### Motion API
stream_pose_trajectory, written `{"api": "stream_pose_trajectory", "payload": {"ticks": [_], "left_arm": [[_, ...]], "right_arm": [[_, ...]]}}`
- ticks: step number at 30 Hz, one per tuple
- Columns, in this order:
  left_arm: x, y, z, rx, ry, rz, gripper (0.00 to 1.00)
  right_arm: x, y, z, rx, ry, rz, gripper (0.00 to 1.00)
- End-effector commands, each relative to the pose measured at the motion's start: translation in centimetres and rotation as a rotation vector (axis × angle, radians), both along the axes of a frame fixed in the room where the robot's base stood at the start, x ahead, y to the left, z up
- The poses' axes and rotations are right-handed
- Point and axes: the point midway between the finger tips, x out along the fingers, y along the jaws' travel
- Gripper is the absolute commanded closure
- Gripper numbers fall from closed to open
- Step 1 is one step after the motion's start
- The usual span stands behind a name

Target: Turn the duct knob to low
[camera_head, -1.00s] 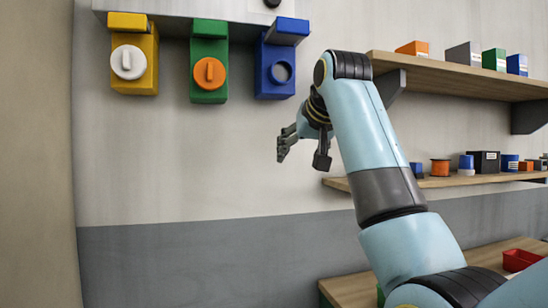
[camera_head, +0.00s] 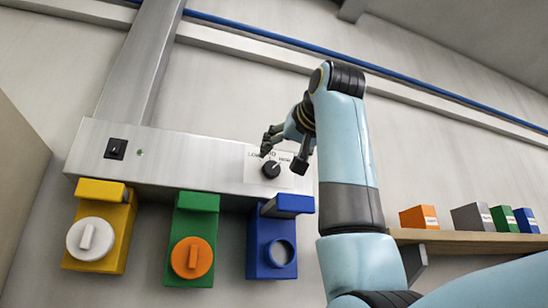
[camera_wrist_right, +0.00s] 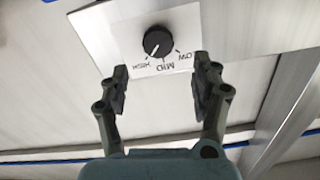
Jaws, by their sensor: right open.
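The duct knob (camera_head: 271,170) is a round black dial on a white label plate, on the front of a grey metal duct. In the right wrist view the knob (camera_wrist_right: 157,42) appears upside down, with LOW, MID and HIGH around it. Its white pointer line points toward HIGH. My right gripper (camera_head: 284,154) is open close to the knob in the head view. In the wrist view its fingers (camera_wrist_right: 160,78) are spread, with the knob beyond the tips and between their lines, apart from them. My left gripper is not in view.
Below the duct (camera_head: 180,166) hang a yellow box (camera_head: 122,240) with a white knob, a green box (camera_head: 182,268) with an orange knob and a blue box (camera_head: 260,235) with a round socket. A shelf (camera_head: 470,236) with small boxes is at right. A black switch (camera_head: 115,149) sits at left.

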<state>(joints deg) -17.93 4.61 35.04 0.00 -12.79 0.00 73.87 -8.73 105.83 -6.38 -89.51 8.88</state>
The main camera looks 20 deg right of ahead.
Motion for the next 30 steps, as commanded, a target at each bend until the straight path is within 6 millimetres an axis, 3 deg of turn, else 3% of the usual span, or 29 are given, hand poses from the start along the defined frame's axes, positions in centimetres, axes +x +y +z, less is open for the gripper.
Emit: {"api": "stream_pose_trajectory", "payload": {"ticks": [2,4,9,14,21,30], "left_arm": [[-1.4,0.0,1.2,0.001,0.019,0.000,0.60],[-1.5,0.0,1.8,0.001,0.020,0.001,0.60],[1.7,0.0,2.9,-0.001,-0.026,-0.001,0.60],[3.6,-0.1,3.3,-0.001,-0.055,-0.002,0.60],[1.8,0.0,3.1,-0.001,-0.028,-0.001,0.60],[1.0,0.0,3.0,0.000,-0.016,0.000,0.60]], "right_arm": [[1.8,0.0,0.3,0.000,0.006,-0.001,0.35],[3.0,0.1,0.3,0.000,0.005,-0.001,0.35],[5.2,0.1,0.2,0.000,0.003,-0.001,0.35],[6.0,0.2,0.0,0.000,0.002,-0.001,0.35],[6.0,0.2,-0.1,0.000,0.001,-0.001,0.37],[6.0,0.2,-0.1,0.000,0.001,-0.001,0.76]]}}
